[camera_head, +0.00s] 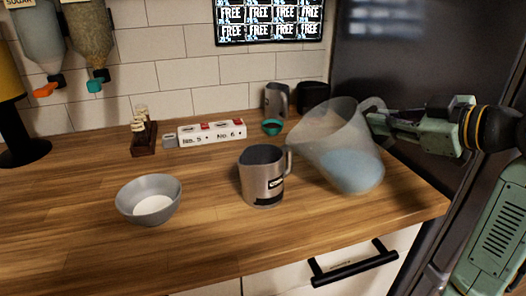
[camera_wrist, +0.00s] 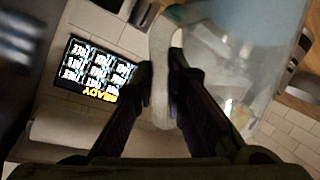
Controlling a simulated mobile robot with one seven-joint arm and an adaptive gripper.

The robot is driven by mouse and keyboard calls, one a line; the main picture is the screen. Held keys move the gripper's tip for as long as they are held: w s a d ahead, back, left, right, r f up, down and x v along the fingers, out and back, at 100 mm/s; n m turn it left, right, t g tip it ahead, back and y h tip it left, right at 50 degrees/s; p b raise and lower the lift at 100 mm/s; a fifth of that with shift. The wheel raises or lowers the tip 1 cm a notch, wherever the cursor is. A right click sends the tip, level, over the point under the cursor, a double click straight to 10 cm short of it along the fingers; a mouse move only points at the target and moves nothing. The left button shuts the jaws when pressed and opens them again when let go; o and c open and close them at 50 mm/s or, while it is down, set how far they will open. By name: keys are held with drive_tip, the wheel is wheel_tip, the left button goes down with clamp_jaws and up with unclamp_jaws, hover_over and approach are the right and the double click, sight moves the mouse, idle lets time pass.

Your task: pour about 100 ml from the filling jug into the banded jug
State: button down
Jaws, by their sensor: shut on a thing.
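The filling jug (camera_head: 335,130) is large and clear, with pale blue liquid low in it. It is held in the air right of the banded jug, tilted with its mouth toward the upper left. No stream shows. The banded jug (camera_head: 260,178) is a metal jug with dark label and band marks, upright on the counter; its handle is at the right. My gripper (camera_head: 373,118) is shut on the filling jug's handle. In the wrist view, the fingers (camera_wrist: 162,85) close around the pale handle (camera_wrist: 160,60), and the clear jug wall (camera_wrist: 215,70) shows at right.
A grey bowl (camera_head: 148,200) stands left of the banded jug on the wooden counter (camera_head: 75,200). A second metal jug (camera_head: 276,100), a small teal cup (camera_head: 271,127) and a white numbered block (camera_head: 212,133) are behind. A dark cabinet (camera_head: 400,60) rises at right.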

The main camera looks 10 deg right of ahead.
drive_tip(key=shift+a+r, duration=0.25)
drive_tip(key=shift+a, duration=0.1)
drive_tip(key=shift+w+a+r+n+g+h+p, duration=0.15)
drive_tip(key=shift+a+r+n+g+h+p, duration=0.25)
drive_tip(key=shift+r, duration=0.35)
drive_tip(key=shift+n+h, duration=0.7)
drive_tip(key=shift+n, duration=0.1)
drive_tip(key=shift+w+a+r+p, duration=0.1)
drive_tip(key=shift+a+r+p, duration=0.45)
drive_tip(key=shift+r, duration=0.35)
drive_tip(key=shift+w+a+r+p, duration=0.1)
drive_tip(key=shift+a+r+p, duration=0.35)
drive_tip(key=shift+r, duration=0.45)
drive_tip(key=shift+w+a+r+n+g+h+p, duration=0.15)
drive_tip(key=shift+a+r+n+g+h+p, duration=0.2)
drive_tip(key=shift+a+r, duration=0.4)
idle(3.4)
